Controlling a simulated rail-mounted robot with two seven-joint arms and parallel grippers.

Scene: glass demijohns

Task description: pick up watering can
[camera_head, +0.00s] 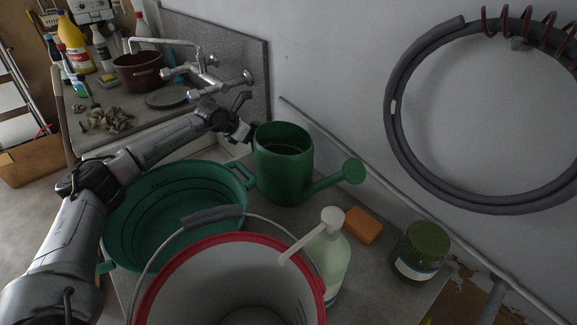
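The green watering can (282,165) stands upright on the grey counter against the wall. Its spout and round rose (353,171) point to the right. My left arm reaches in from the left, over the green basin. My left gripper (246,117) is at the upper left side of the can, close to its rim. The fingertips are small and dark here, so I cannot tell whether they are open or shut, or whether they touch the can. No handle of the can shows clearly. My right gripper is not in view.
A green basin (118,222) and a white bucket with a red rim (311,268) stand in front of the can. A pump bottle (330,258), an orange sponge (363,226) and a green-lidded jar (421,250) are to the right. A tap (205,75) is behind. A hose (395,150) hangs on the wall.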

